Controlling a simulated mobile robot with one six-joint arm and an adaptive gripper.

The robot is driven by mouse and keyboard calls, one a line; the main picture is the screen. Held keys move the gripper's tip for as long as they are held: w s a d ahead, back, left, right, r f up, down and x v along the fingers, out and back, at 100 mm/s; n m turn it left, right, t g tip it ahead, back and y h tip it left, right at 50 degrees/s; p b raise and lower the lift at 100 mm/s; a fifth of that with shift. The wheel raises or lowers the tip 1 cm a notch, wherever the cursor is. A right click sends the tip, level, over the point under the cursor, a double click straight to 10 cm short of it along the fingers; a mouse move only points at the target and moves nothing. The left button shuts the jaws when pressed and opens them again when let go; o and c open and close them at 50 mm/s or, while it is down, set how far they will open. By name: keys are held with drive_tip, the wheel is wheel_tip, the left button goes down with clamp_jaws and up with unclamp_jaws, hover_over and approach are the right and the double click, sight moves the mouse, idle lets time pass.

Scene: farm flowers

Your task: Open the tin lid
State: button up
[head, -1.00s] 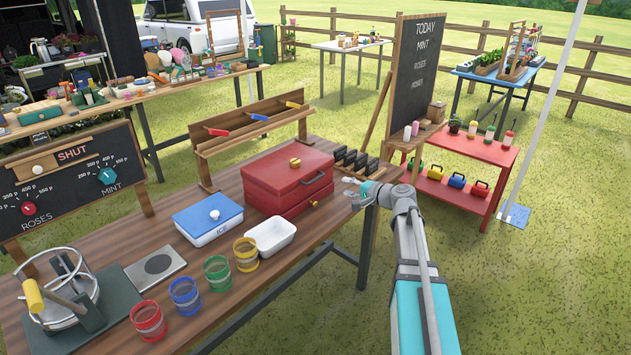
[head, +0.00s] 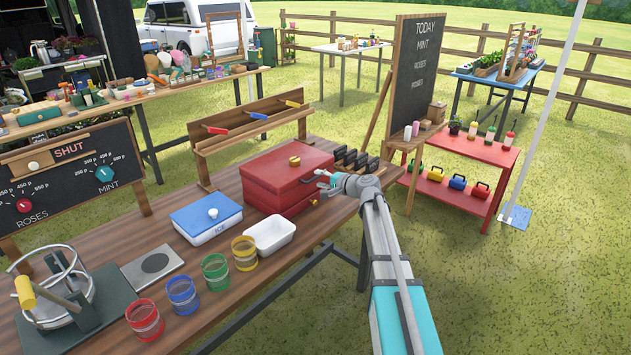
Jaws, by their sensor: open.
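The red tin (head: 272,190) stands on the wooden table, toward its far right part. A dark handle shows on the tin's right-hand side, partly hidden by my gripper. My gripper (head: 322,179) is open and empty. It is at the right side of the tin, at about the height of the lid's edge in the picture. I cannot tell whether it touches the tin or the handle.
A white ICE box (head: 206,224), a white dish (head: 269,235) and several coloured glasses stand in front of the tin. Black blocks (head: 352,160) stand to its right. A wooden rack (head: 250,140) is behind it. Grass lies to the right.

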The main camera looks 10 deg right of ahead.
drive_tip(key=shift+x, duration=1.2)
clamp_jaws()
